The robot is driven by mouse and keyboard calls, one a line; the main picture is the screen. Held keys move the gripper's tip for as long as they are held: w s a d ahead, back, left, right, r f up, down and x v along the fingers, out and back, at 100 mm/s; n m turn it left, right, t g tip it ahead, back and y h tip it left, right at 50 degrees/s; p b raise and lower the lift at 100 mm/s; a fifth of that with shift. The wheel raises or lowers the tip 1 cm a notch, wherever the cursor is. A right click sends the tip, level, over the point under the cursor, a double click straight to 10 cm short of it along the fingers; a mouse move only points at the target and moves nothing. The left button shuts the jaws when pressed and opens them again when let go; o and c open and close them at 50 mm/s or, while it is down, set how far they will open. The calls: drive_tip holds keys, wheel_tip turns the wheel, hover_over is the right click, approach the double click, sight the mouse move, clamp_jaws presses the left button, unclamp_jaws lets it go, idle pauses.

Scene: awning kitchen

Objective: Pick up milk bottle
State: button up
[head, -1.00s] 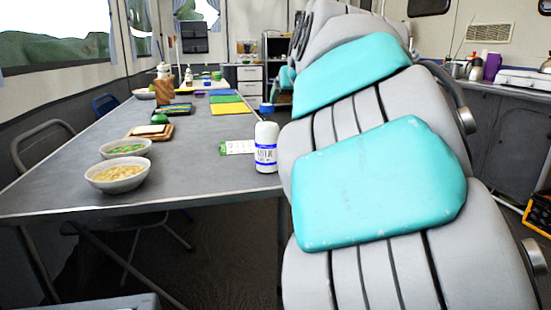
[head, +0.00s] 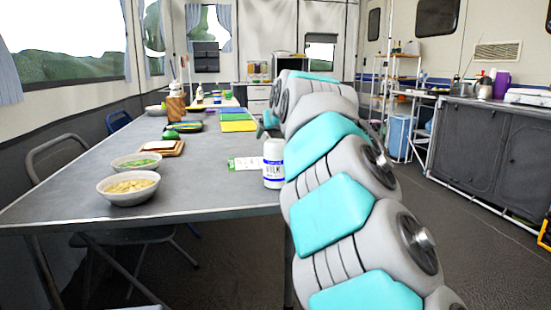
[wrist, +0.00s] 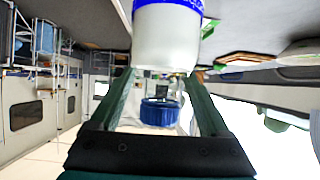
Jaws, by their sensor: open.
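The milk bottle (head: 273,168) is white with a blue-and-white label. It stands upright near the right edge of the grey table, and its top is hidden behind my arm in the head view. In the wrist view the picture is upside down. There the white bottle body (wrist: 167,40) fills the top, and its blue cap (wrist: 160,113) points down. My gripper (wrist: 160,76) is open, with its dark green fingers on either side of the cap and neck. I cannot tell whether a finger touches the bottle.
A green-and-white card (head: 245,164) lies beside the bottle. Two food bowls (head: 128,188) and a wooden board (head: 163,148) are to the left on the table (head: 75,205). Coloured mats lie farther back. A folding chair (head: 55,160) stands at the left.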

drive_tip(key=shift+w+f, duration=0.2)
drive_tip(key=shift+w, duration=0.05)
drive_tip(key=shift+c, duration=0.2)
clamp_jaws()
idle(0.3)
drive_tip(key=shift+r, duration=0.1)
idle(0.7)
